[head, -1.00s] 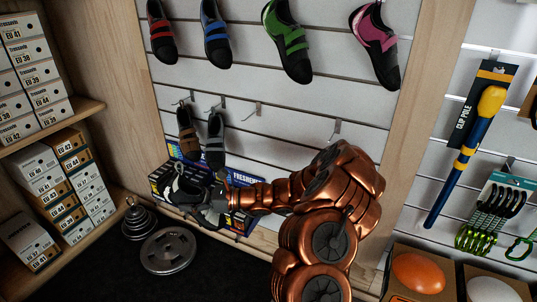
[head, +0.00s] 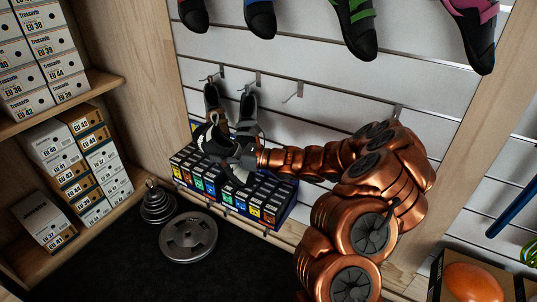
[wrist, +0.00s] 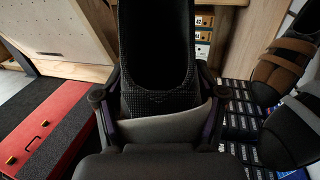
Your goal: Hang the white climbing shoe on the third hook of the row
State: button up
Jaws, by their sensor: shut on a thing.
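The white climbing shoe (head: 209,137), with black parts, is held in my gripper (head: 236,160), low in front of the slatwall. In the wrist view the fingers of my gripper (wrist: 155,98) are shut on the shoe (wrist: 160,105); its dark opening faces the camera. The row has a first hook (head: 211,76) with a brown shoe (head: 212,98), a second hook (head: 252,82) with a grey shoe (head: 248,108), and an empty third hook (head: 294,93). The third hook is up and to the right of the held shoe. A fourth hook (head: 397,112) shows above my arm.
A rack of small coloured boxes (head: 268,205) sits below my gripper. The hanging brown and grey shoes are close behind the held shoe. Larger shoes hang above, including a green one (head: 355,25). Weight plates (head: 188,237) lie on the floor. The wall around the third hook is clear.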

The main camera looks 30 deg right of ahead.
jog(key=s+d+f+m+t+h+b, duration=0.25)
jog(key=d+m+t+h+b, duration=0.55)
jog(key=d+b, duration=1.05)
jog(key=w+d+n+g+h+p, duration=0.1)
jog(key=w+d+g+p, duration=0.2)
jog(key=w+d+p, duration=0.2)
jog(key=shift+w+d+f+h, duration=0.3)
jog(key=shift+w+d, duration=0.4)
jog(key=shift+d, duration=1)
dwell(0.4)
jog(key=shift+f, duration=0.1)
dwell(0.5)
jog(key=o, duration=1.4)
